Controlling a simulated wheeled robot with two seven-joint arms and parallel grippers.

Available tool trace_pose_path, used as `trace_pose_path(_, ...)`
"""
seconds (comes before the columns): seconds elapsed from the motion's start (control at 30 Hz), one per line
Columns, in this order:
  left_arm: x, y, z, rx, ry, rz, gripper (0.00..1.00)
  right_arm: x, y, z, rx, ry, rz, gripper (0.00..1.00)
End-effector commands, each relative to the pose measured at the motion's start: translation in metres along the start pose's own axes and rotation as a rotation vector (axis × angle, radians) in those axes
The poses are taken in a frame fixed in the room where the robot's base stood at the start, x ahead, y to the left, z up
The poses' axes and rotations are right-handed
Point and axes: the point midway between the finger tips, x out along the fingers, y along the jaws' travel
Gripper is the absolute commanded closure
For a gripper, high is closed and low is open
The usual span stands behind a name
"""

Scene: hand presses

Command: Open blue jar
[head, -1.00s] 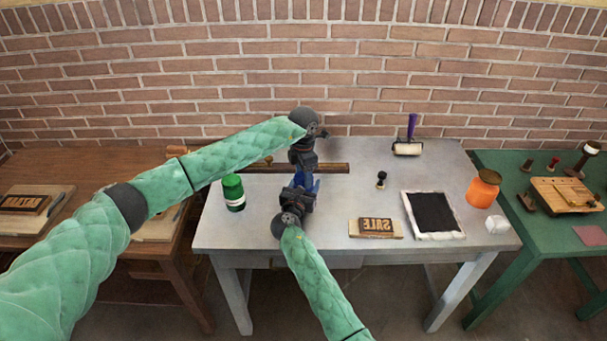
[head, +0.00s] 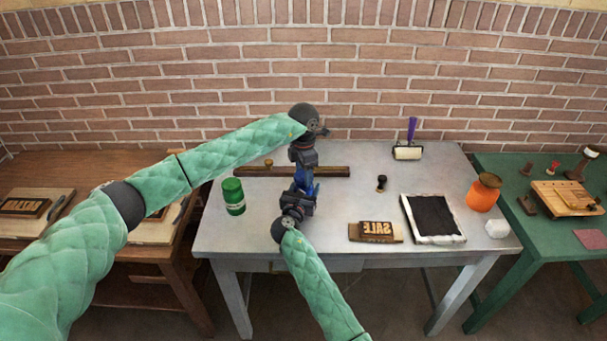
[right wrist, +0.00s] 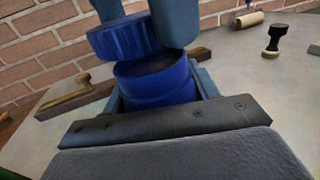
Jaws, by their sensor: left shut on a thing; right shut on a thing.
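The blue jar (right wrist: 155,82) is upright in the right wrist view, with its dark mouth showing. My right gripper (right wrist: 155,98) is shut around the jar's body. A ribbed blue lid (right wrist: 122,38) is above the jar, shifted to the left and a little tilted, apart from the mouth. My left gripper comes down from above and is shut on the lid. In the head view my left gripper (head: 303,166) is right above my right gripper (head: 300,193), over the grey table. Only a little blue shows between them there, and the arms hide the rest.
On the grey table (head: 330,225) are a green jar (head: 234,197), an orange jar (head: 482,194), a SALE block (head: 376,231), a black ink slab (head: 433,216), a stamp (head: 381,183) and a roller (head: 407,152). A wooden bar (head: 330,172) lies behind the grippers. The front middle is clear.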

Motion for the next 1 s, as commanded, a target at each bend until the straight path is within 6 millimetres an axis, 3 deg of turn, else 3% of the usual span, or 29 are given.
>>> trace_pose_path(0.37, -0.003, 0.0, 0.0, 0.0, 0.0, 0.0, 0.73, 0.0, 0.0, 0.001, 0.0, -0.001, 0.0, 1.0)
trace_pose_path(0.7, -0.037, 0.0, 0.0, 0.001, 0.0, 0.001, 0.73, 0.0, 0.0, 0.001, 0.0, -0.001, 0.0, 1.0)
trace_pose_path(0.97, -0.04, 0.0, 0.0, 0.001, 0.0, -0.001, 0.73, 0.0, 0.0, 0.001, 0.0, -0.001, 0.0, 1.0)
trace_pose_path(1.0, -0.04, 0.0, 0.0, 0.0, 0.0, -0.001, 0.73, 0.0, 0.0, 0.001, 0.0, -0.001, 0.0, 0.37)
